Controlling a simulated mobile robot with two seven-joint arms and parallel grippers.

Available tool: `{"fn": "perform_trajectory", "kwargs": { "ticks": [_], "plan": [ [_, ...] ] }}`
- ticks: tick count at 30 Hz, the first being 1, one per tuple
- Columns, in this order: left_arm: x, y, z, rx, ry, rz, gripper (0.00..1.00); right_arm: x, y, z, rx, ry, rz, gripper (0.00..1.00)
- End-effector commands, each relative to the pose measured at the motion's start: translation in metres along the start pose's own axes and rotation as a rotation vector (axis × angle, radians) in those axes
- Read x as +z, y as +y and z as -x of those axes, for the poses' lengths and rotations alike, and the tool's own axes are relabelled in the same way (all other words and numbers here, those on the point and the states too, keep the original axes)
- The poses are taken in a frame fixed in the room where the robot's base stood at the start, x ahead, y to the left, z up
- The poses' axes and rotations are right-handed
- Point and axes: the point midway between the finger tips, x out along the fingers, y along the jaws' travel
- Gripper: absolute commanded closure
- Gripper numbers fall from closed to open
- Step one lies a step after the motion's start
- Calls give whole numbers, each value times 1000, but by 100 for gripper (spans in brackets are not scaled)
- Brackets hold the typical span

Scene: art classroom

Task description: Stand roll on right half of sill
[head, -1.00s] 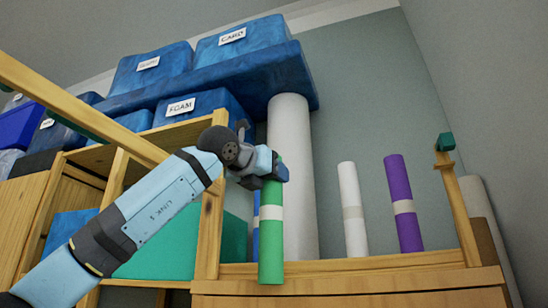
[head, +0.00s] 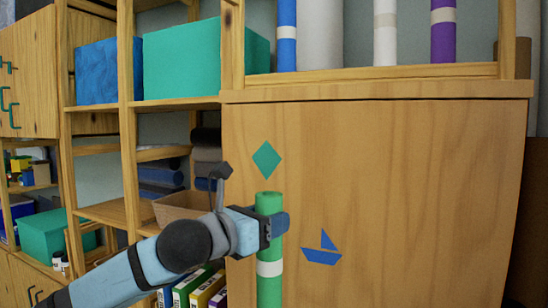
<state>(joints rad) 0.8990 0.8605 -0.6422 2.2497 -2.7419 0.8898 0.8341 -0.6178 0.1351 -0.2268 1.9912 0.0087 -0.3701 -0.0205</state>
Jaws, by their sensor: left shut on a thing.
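My left gripper (head: 277,224) is shut on a green roll (head: 268,207) with a pale band, near its upper part. The roll is upright, in front of the wooden cabinet door and below the sill (head: 390,88). The roll's lower end is out of the picture. On the sill stand a blue roll (head: 287,38), a wide white roll (head: 320,35), a slim white roll (head: 386,40) and a purple roll (head: 443,35); their tops are cut off. The purple and slim white rolls are on the right half. My right gripper is not in view.
A wooden rail (head: 380,74) runs along the sill, with posts at both ends. The cabinet door (head: 420,190) bears a green diamond (head: 266,159) and a blue boat (head: 321,250). Open shelves with a teal box (head: 183,63) and a cardboard box (head: 181,210) stand at left.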

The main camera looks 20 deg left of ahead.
Motion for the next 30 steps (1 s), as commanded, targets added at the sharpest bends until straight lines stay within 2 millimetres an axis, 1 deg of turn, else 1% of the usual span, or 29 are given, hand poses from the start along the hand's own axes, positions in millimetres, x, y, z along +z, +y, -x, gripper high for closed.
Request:
{"fn": "perform_trajectory", "kwargs": {
  "ticks": [1,3,11,12,14,15,17,18,20,21,27,28,30],
  "plan": [
    [-22,-1,3,-6,7,6,93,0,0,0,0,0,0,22],
    [-47,-1,7,-12,8,6,93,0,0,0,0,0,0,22],
    [-123,-3,19,-32,5,14,93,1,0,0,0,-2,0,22],
    [-138,-2,21,-35,8,14,93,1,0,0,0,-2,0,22],
    [-160,-2,25,-39,7,13,93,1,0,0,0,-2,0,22],
    [-176,-2,28,-43,8,11,93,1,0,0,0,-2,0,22],
    [-200,-2,32,-49,8,10,93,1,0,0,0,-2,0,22],
    [-215,-2,34,-52,8,9,93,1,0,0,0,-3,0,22],
    [-238,-3,38,-59,8,8,93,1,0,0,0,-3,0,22],
    [-254,-3,40,-63,8,7,93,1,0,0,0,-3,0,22],
    [-327,-4,52,-83,7,4,93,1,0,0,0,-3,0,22],
    [-332,-4,52,-82,3,6,93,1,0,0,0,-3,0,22],
    [-325,-3,50,-70,2,10,93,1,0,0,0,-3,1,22]
  ]
}}
